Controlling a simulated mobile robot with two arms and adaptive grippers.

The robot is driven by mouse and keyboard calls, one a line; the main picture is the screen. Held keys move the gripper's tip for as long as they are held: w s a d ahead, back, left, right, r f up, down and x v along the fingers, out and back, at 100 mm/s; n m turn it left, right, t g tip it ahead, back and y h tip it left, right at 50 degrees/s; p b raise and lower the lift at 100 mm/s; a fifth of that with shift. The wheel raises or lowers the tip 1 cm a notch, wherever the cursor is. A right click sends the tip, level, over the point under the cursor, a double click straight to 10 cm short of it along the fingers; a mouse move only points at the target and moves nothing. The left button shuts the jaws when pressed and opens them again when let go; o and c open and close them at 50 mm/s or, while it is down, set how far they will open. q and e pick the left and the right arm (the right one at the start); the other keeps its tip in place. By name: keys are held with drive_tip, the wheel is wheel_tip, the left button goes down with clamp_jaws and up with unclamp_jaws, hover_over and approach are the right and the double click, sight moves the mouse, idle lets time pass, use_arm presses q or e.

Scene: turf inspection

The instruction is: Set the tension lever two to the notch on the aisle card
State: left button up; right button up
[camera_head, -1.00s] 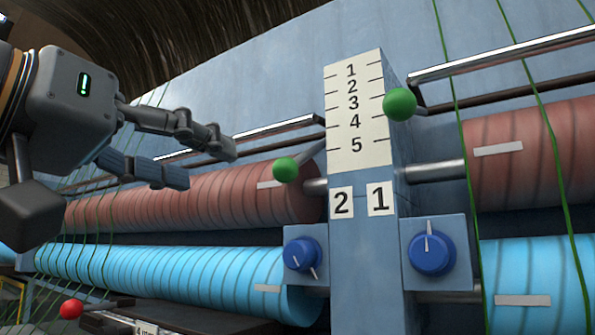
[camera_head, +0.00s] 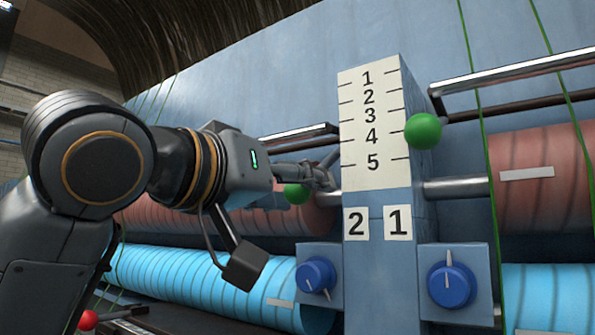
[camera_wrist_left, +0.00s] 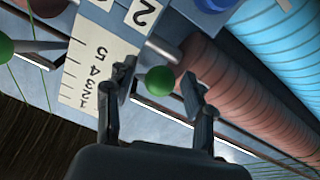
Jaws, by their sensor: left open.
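Tension lever two has a green ball knob (camera_head: 296,194), left of the post above the label 2 (camera_head: 356,223). In the head view the knob sits lower than the 5 on the white notch scale (camera_head: 373,130), numbered 1 to 5. My left gripper (camera_head: 325,180) is open at the knob and partly covers it and its rod. In the left wrist view the knob (camera_wrist_left: 160,81) lies between the two spread fingers of my left gripper (camera_wrist_left: 157,70); contact cannot be told. I cannot make out an aisle card. My right gripper is out of view.
The other lever's green knob (camera_head: 424,131) stands right of the scale, by label 1 (camera_head: 398,222). Blue dials (camera_head: 316,274) (camera_head: 451,284) sit below. Red-brown rolls (camera_head: 537,205), blue rolls (camera_head: 170,280), metal bars and green strands surround the post. A red knob (camera_head: 88,319) is at lower left.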

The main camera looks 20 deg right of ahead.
use_arm(q)
drive_tip(key=shift+w+d, duration=0.15)
drive_tip(key=shift+d, duration=0.1)
